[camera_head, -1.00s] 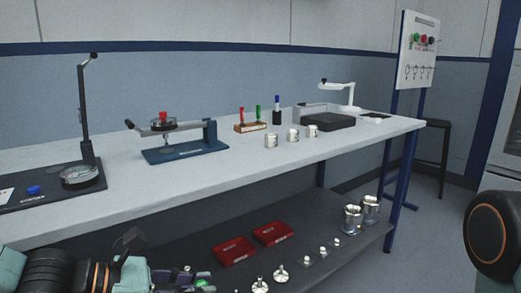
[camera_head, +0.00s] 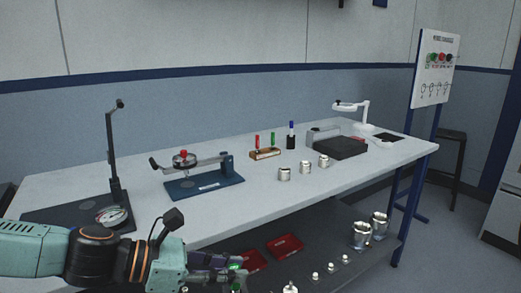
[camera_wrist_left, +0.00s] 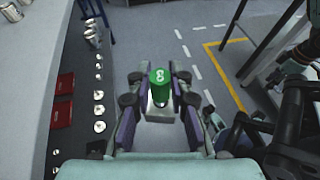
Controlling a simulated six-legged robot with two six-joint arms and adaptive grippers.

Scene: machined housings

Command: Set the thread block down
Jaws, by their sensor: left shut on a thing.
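My left gripper (camera_head: 236,272) reaches in from the left, in front of the bench's front edge. In the left wrist view its fingers (camera_wrist_left: 159,108) are shut around a green-topped cylinder with a white mark (camera_wrist_left: 159,86). A pale grey block (camera_wrist_left: 160,115) shows just below the green top, between the fingers; I take this to be the thread block. Its underside is hidden, and no surface is seen touching it. In the head view only a small green patch of the held thing shows. My right gripper is not in view.
The bench top (camera_head: 235,215) has free room in front of the blue fixture (camera_head: 205,187). Red cases (camera_head: 285,246) and small metal parts lie on the lower shelf (camera_head: 330,235).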

